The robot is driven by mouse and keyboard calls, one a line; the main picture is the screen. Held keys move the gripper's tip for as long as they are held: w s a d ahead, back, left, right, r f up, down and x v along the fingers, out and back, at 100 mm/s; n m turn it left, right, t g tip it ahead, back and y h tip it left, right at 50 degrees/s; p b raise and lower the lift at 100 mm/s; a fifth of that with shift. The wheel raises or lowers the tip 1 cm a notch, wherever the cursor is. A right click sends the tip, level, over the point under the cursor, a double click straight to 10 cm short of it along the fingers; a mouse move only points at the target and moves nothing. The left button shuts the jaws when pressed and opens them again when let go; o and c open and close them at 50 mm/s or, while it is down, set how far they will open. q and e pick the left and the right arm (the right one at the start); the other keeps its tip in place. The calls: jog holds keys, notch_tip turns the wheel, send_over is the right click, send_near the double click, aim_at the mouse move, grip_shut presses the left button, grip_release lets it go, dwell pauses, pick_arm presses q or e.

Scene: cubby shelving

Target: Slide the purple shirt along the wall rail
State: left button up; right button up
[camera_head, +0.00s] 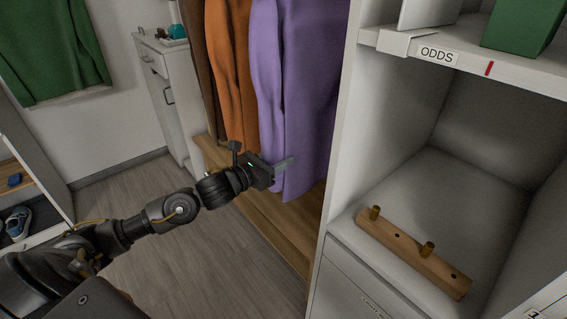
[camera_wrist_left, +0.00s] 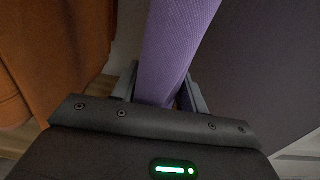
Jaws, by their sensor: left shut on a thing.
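The purple shirt (camera_head: 297,85) hangs to the right of an orange garment (camera_head: 229,75). Its upper part and the rail are out of view. My left gripper (camera_head: 284,163) is at the shirt's lower front part. In the left wrist view, purple cloth (camera_wrist_left: 174,50) runs between the two fingers of the gripper (camera_wrist_left: 165,95), which is shut on it. The orange garment (camera_wrist_left: 50,55) is left of the fingers in that view. My right gripper is in neither view.
A white shelf unit with a cubby (camera_head: 410,170) stands close on the right and holds a wooden peg board (camera_head: 413,254). A wooden ledge (camera_head: 262,215) runs below the garments. A white drawer cabinet (camera_head: 165,90) is at the back. The grey floor is clear.

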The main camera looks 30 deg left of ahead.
pick_arm(q)
jog(key=w+a+b, duration=0.1)
jog(key=w+a, duration=0.1)
jog(key=a, duration=0.4)
jog(key=shift+w+b, duration=0.2)
jog(key=shift+b, duration=0.1)
dwell(0.3)
jog(key=shift+b, duration=0.3)
jog(key=o, duration=1.3)
jog(key=shift+s+a, duration=0.1)
jog(key=v, duration=1)
jog(key=shift+s, duration=0.3)
